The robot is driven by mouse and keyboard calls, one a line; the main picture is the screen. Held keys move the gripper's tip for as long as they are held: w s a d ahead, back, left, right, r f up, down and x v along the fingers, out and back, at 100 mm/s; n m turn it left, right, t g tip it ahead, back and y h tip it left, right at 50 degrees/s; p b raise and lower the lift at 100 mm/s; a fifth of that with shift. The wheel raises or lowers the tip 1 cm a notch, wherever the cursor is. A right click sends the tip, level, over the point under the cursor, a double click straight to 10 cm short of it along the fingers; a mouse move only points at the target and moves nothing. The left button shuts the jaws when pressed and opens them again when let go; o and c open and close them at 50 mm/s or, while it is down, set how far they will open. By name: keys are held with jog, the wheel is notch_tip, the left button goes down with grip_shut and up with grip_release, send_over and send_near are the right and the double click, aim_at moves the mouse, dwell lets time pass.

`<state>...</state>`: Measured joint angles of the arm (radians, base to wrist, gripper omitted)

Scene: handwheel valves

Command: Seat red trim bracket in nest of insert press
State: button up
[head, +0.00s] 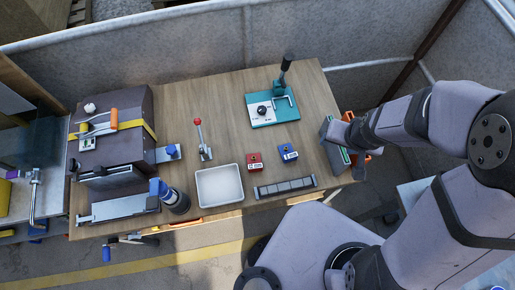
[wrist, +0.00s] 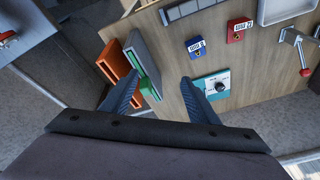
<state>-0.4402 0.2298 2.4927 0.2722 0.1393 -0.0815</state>
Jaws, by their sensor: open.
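A small red block with a white label (head: 254,162) lies on the wooden bench; it also shows in the wrist view (wrist: 238,30). I cannot tell whether it is the trim bracket. A teal plate with a black knob and an upright black-handled lever (head: 270,108) stands near the back edge; I cannot tell whether it is the insert press, and no nest is clearly visible. My gripper (wrist: 160,77) is open, its two blue fingers apart with nothing held. It is near the bench's right end, by a grey-and-green holder (wrist: 140,58).
A blue labelled block (head: 288,153) sits beside the red one. A white tray (head: 219,186), red-knobbed lever (head: 203,140) and grey strip (head: 286,188) are nearby. A large dark machine (head: 115,125) fills the left side. An orange part (wrist: 115,62) adjoins the grey-and-green holder.

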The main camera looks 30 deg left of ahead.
jog(key=s+a+f+n, duration=0.1)
jog(key=s+a+f, duration=0.15)
jog(key=a, duration=0.35)
jog(key=s+a+f+n, duration=0.1)
jog(key=s+a+f, duration=0.15)
jog(key=a, duration=0.25)
jog(key=n, duration=0.3)
send_near(255, 166)
jog(key=shift+s+d+y, duration=0.2)
jog(key=shift+d+y, duration=0.15)
jog(key=shift+y, duration=0.05)
jog(key=b+x, duration=0.7)
jog(key=x, duration=0.2)
jog(key=shift+w+d+b, duration=0.1)
jog(key=shift+w+b, duration=0.1)
jog(key=shift+b, duration=0.15)
jog(key=shift+r, duration=0.25)
jog(key=shift+p, duration=0.3)
jog(key=shift+f, duration=0.1)
jog(key=c, duration=0.9)
